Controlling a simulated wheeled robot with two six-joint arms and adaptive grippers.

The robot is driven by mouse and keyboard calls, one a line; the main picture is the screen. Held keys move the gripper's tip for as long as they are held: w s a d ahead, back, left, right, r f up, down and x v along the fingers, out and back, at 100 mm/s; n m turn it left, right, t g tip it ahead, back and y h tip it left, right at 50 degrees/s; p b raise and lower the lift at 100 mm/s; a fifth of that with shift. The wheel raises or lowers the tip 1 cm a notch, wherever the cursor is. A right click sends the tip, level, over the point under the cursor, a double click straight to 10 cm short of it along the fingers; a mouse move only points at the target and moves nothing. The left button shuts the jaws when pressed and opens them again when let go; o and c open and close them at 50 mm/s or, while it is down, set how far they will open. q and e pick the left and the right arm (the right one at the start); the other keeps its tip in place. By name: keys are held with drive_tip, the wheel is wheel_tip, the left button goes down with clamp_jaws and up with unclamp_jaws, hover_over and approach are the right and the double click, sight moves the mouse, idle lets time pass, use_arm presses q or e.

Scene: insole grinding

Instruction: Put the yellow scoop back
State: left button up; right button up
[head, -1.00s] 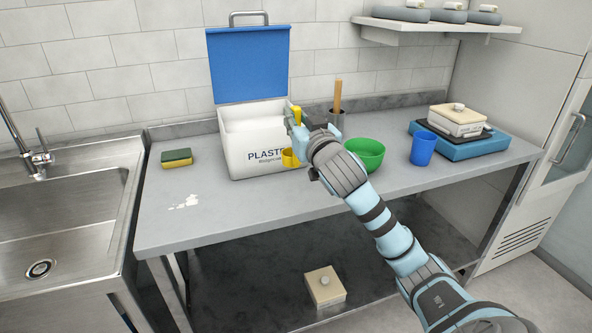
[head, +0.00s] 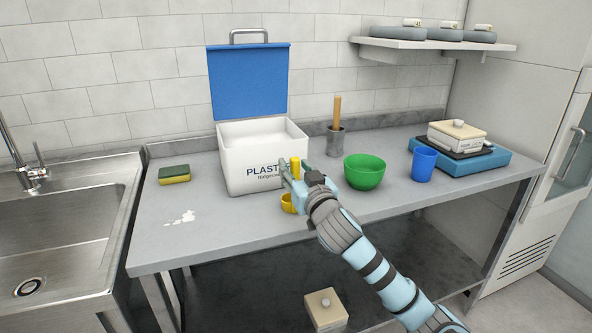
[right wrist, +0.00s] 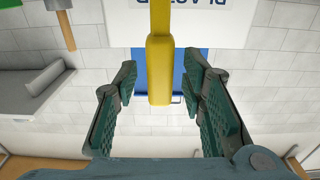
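The yellow scoop (head: 287,204) is upright, bowl down, in front of the white plaster box (head: 252,181). Its bowl looks to be at tabletop level; contact underneath cannot be made out. My right gripper (head: 291,177) is around its handle, partly hiding it. In the right wrist view the fingers are apart with the yellow handle (right wrist: 160,80) between them and a visible gap on each side, so the gripper is open. The box's blue lid (head: 249,82) is raised and white plaster (head: 262,132) shows inside. My left gripper is not in view.
A metal pot (head: 335,143) with a wooden-handled tool and a green bowl (head: 365,172) stand right of the box. Further right are a blue cup (head: 423,164) and a blue scale (head: 462,160). A sponge (head: 174,174) lies left. The front left tabletop is mostly clear.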

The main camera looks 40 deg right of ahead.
drive_tip(key=shift+r, duration=0.1)
drive_tip(key=p+v, duration=0.1)
drive_tip(key=v, duration=1.1)
